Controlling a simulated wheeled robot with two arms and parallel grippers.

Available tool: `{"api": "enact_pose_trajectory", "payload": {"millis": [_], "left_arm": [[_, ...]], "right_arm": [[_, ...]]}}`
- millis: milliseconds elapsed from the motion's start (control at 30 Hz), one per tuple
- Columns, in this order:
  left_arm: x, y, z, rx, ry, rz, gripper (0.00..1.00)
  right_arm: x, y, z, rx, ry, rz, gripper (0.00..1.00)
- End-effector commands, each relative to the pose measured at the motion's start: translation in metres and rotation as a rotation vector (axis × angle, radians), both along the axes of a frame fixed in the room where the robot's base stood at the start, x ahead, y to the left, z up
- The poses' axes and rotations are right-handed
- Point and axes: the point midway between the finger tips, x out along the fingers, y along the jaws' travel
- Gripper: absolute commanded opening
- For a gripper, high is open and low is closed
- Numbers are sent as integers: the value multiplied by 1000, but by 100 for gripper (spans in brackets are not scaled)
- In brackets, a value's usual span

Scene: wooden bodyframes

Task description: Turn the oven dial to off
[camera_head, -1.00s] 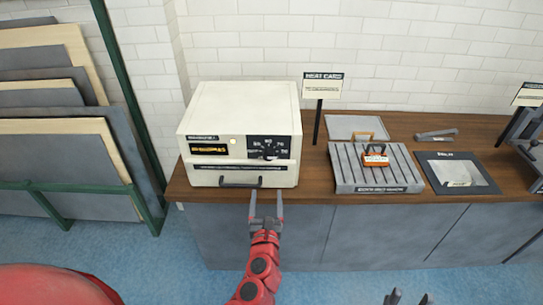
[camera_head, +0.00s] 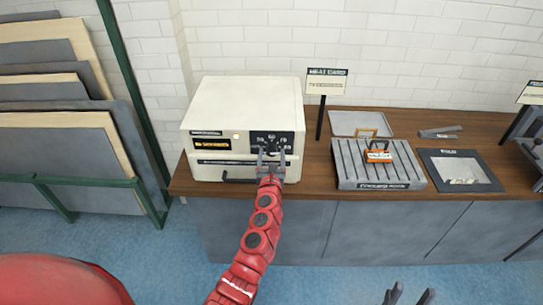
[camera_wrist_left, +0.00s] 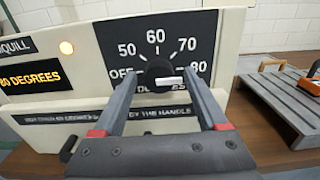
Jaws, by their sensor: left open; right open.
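The oven (camera_head: 235,105) is a cream box on the wooden counter. Its front has a black dial panel (camera_wrist_left: 200,28) marked OFF, 50, 60, 70 and 80. The round black dial (camera_wrist_left: 158,76) shows in the left wrist view, with its white pointer toward the right, near 80. My right gripper (camera_head: 409,296) is open and empty at the bottom edge.
The oven's dark handle (camera_head: 238,180) is below the panel. A heat card sign (camera_head: 327,82) stands right of the oven. A ridged grey plate (camera_head: 350,172) with an orange-handled item (camera_head: 378,154) lies further right. Panels (camera_head: 60,150) lean in a rack at left.

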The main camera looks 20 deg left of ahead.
Motion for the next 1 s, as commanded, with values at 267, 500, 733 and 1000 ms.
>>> {"api": "enact_pose_trajectory", "payload": {"millis": [267,500,733,1000], "left_arm": [[3,1,0,0,1,0,75],[3,1,0,0,1,0,43],[2,1,0,0,1,0,1],[2,1,0,-12,-3,0,0]], "right_arm": [[0,0,0,0,0,0,50],[0,0,0,0,0,0,50],[0,0,0,0,0,0,50],[0,0,-1,0,0,0,50]]}}
